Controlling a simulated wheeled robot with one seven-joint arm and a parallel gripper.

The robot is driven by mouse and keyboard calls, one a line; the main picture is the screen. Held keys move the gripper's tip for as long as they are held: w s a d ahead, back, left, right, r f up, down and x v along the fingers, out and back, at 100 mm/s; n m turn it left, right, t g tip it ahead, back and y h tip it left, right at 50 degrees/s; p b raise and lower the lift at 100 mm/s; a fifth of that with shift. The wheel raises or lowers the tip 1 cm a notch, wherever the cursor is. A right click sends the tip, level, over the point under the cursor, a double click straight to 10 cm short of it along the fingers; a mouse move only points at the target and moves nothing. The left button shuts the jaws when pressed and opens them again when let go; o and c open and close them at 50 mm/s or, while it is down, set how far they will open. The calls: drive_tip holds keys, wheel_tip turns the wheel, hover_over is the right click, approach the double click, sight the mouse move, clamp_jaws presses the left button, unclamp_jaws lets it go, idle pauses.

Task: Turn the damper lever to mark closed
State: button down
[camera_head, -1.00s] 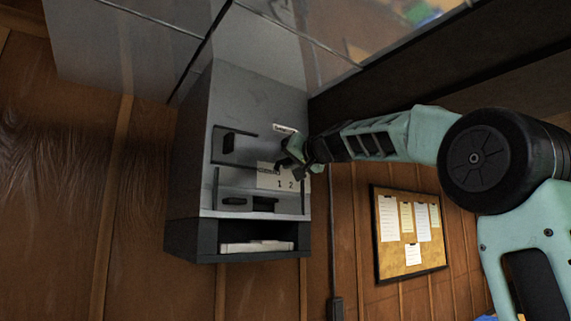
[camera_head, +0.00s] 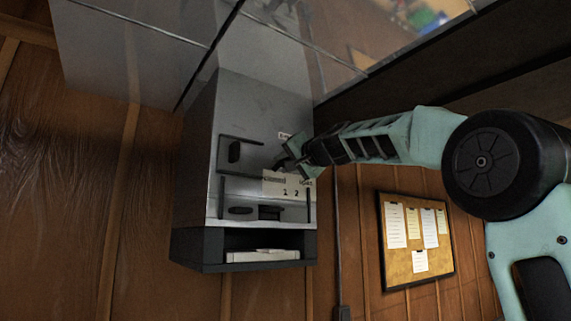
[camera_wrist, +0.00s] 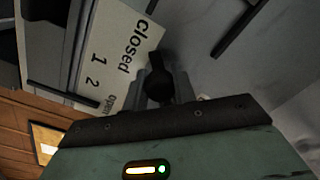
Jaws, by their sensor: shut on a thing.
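The damper lever (camera_wrist: 157,75) is black with a rounded end, and shows between my gripper's fingers in the wrist view. My gripper (camera_wrist: 166,90) is shut on it. A white label (camera_wrist: 118,48) beside the lever reads "closed", "1", "2" and "open"; the lever lies near the "closed" end. In the head view my gripper (camera_head: 296,160) reaches the front of the grey cabinet (camera_head: 262,105) from the right, just above the label (camera_head: 283,185). The lever is mostly hidden by the gripper there.
Dark raised frames and small handles (camera_head: 235,151) sit on the cabinet front left of and below the gripper. An open shelf with a pale stack (camera_head: 262,256) is at the bottom. A cork board (camera_head: 418,245) hangs on the wood wall at right.

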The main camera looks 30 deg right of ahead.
drive_tip(key=shift+r, duration=0.15)
drive_tip(key=c, duration=1.1)
unclamp_jaws()
drive_tip(key=shift+c, duration=0.2)
drive_tip(key=shift+s, duration=0.1)
drive_tip(key=shift+s+f+b, duration=0.2)
drive_tip(key=shift+b, duration=0.1)
drive_tip(key=s+d+b, duration=0.1)
drive_tip(key=s+b, duration=0.8)
drive_tip(key=s, duration=0.7)
drive_tip(key=shift+s, duration=0.4)
drive_tip(key=shift+d+f, duration=0.1)
